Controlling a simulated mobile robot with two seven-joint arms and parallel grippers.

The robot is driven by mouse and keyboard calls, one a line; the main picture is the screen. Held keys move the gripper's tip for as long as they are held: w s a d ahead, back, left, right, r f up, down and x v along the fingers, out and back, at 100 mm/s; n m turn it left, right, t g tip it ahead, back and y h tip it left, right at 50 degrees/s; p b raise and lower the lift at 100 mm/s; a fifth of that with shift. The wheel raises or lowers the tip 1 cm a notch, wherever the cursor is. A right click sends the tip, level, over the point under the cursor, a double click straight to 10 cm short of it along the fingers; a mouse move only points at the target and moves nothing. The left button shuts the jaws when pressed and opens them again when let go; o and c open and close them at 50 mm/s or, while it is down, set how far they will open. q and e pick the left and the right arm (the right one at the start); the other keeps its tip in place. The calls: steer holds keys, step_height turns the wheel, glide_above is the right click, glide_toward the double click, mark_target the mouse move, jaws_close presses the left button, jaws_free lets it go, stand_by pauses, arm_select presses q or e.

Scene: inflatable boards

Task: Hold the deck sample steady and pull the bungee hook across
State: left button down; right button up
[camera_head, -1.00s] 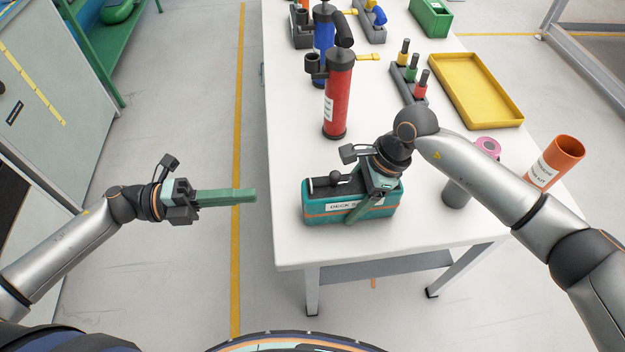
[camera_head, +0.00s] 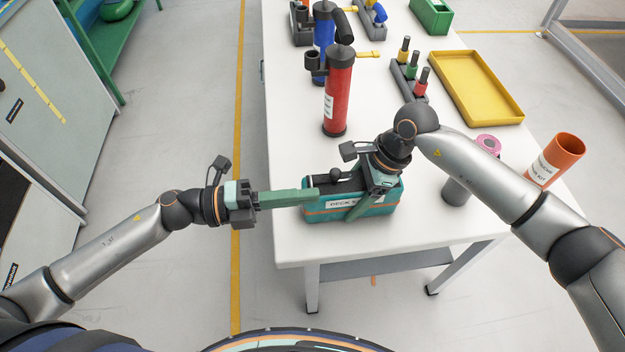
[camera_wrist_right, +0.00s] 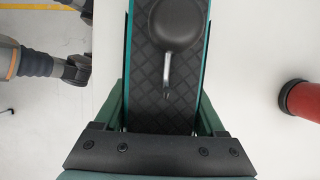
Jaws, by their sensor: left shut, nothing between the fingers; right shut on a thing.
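The deck sample (camera_head: 325,214) is a teal block with an orange stripe, a white label and a dark top, near the table's front left edge. My right gripper (camera_head: 362,205) is shut on it across its width. In the right wrist view the deck sample (camera_wrist_right: 150,75) shows a dark diamond-patterned top between green fingers. On that top is a black round knob with a metal bungee hook (camera_wrist_right: 168,75). My left gripper (camera_head: 312,194) is shut and empty, its fingertips at the left end of the deck sample in the picture. Whether they touch it is unclear.
A red pump (camera_head: 338,95) and a blue pump (camera_head: 323,40) stand behind the deck sample on the white table (camera_head: 290,150). A grey cylinder with a pink roll (camera_head: 487,146), an orange tube (camera_head: 555,160) and a yellow tray (camera_head: 475,88) are to the right.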

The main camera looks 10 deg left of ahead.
mark_target(337, 190)
arm_select(q)
steer(key=shift+w+d, duration=0.35)
steer(key=shift+w, duration=0.4)
steer(key=shift+w+d, duration=0.3)
steer(key=shift+w, duration=0.45)
steer(key=shift+x, duration=2.2)
